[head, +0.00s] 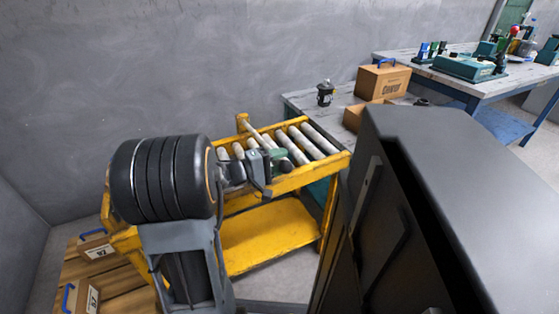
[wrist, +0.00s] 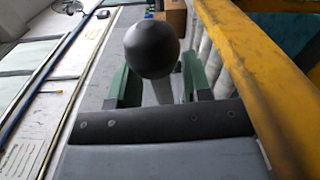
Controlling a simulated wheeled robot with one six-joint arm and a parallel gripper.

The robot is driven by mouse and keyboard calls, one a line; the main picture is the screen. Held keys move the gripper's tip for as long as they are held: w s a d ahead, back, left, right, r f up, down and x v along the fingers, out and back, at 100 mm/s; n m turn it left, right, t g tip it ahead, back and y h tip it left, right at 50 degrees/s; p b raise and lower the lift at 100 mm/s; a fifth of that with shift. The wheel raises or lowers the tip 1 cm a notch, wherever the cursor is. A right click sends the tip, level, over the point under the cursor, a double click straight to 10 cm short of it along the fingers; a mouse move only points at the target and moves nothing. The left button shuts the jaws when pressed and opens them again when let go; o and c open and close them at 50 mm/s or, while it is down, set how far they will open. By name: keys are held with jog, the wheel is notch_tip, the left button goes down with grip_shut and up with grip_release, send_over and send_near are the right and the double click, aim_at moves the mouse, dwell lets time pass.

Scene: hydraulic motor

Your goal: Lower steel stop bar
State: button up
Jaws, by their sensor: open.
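A dark round knob (wrist: 152,48) on a pale grey stem shows in the wrist view, between the two green fingers of my gripper (wrist: 158,80). The fingers stand apart on either side of it, and I cannot tell whether they touch it. In the head view my gripper (head: 281,156) is over the rollers of a yellow roller cart (head: 310,172), near its front rail. A pale steel bar (head: 256,131) runs from a yellow post at the cart's back left; I cannot tell whether it is the stop bar. My arm hides part of the cart.
A dark cabinet (head: 455,170) stands close on the right. A workbench (head: 300,100) behind the cart holds a black canister (head: 325,93) and a cardboard box (head: 384,79). Boxes (head: 94,245) sit on wood at lower left. A yellow rail (wrist: 250,80) runs close beside my gripper.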

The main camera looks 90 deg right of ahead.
jog(key=shift+w, duration=0.1)
jog(key=p+v, duration=0.2)
jog(key=v, duration=1.1)
jog(key=shift+w+a, duration=0.2)
jog(key=shift+w, duration=0.1)
jog(key=shift+c, duration=0.4)
